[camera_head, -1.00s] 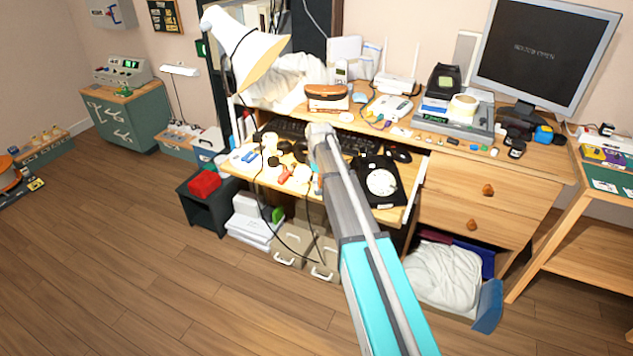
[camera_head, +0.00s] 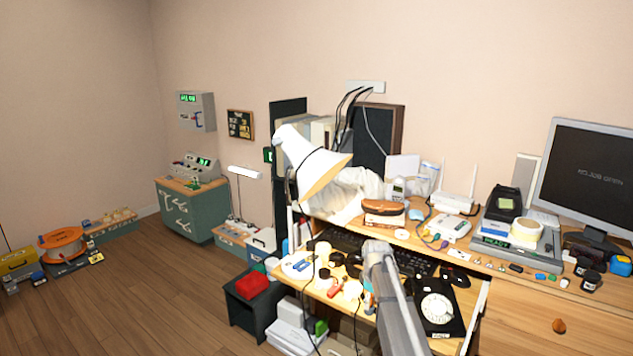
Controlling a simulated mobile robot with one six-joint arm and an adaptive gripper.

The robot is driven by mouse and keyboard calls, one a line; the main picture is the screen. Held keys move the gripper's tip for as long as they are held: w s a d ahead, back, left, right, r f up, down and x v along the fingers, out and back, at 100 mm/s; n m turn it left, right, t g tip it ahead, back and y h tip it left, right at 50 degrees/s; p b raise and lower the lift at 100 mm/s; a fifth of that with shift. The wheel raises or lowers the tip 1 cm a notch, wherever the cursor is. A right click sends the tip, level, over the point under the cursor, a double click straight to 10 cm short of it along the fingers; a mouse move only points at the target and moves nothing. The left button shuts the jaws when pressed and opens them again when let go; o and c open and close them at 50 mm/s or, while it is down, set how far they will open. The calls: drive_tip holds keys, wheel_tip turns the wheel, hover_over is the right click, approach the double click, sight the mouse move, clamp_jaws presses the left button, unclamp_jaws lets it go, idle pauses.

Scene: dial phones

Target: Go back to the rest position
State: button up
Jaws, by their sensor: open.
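My arm (camera_head: 393,295) reaches up from the bottom edge over the pulled-out desk shelf, its grey top end in front of the keyboard. My gripper's fingers cannot be made out; the arm's own links seem to hide them. A black dial phone (camera_head: 437,328) with a white round dial lies on the shelf just right of the arm. Nothing is seen held.
The shelf's left part holds a keyboard (camera_head: 345,243) and several small parts. A white lamp (camera_head: 312,170) leans over it. A monitor (camera_head: 590,185) stands at the right. A red item (camera_head: 252,285) sits on a black stand.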

drive_tip(key=shift+s+d+r, duration=0.25)
drive_tip(key=shift+s, duration=0.05)
drive_tip(key=shift+s+d+f+m, duration=0.1)
drive_tip(key=shift+s+f+m, duration=0.05)
drive_tip(key=shift+s+m, duration=0.15)
drive_tip(key=s+a+m, duration=0.1)
drive_tip(key=s+m, duration=0.9)
drive_tip(key=s, duration=1.8)
wheel_tip(320, 180, up, 20)
drive_tip(key=p, duration=2)
drive_tip(key=shift+w+a, duration=0.3)
drive_tip(key=shift+w, duration=0.1)
drive_tip(key=shift+f, duration=0.1)
